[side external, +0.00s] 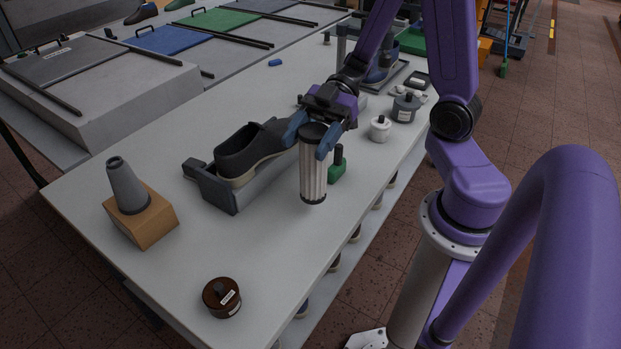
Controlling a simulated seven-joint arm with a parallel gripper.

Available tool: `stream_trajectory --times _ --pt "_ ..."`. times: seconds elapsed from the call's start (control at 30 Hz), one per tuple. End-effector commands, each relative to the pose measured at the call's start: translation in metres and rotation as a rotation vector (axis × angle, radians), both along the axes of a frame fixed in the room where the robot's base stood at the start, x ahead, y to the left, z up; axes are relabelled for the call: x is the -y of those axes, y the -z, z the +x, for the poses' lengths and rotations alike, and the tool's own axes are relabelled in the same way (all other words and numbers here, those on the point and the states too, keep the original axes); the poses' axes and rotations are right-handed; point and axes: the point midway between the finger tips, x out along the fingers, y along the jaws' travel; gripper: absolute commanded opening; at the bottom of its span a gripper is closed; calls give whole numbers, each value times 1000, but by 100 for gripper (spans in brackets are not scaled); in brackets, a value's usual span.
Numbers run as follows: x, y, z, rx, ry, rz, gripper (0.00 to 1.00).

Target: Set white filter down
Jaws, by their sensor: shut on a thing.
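The white filter (313,178) is a ribbed white cylinder with a dark cap on top. My gripper (312,140) is shut on its upper part, with one blue finger on each side. The filter hangs upright in front of the shoe and the green block. Its lower end seems to be above the white table (265,235), but I cannot tell the gap exactly.
A dark shoe (250,148) sits on a grey stand (232,190) left of the filter. A green block (337,170) is close behind. A grey cone on a wooden block (145,215) and a brown round pot (221,298) stand nearer. The table between them is clear.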

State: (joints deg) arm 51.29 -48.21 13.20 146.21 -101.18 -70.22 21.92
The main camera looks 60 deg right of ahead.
Motion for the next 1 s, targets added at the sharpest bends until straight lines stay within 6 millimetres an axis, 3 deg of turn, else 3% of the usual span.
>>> stream_trajectory --times 0.63,1.0 --pt "0 52 0 -4 3 0 1" --pt "0 58 0 1 3 -1 1"
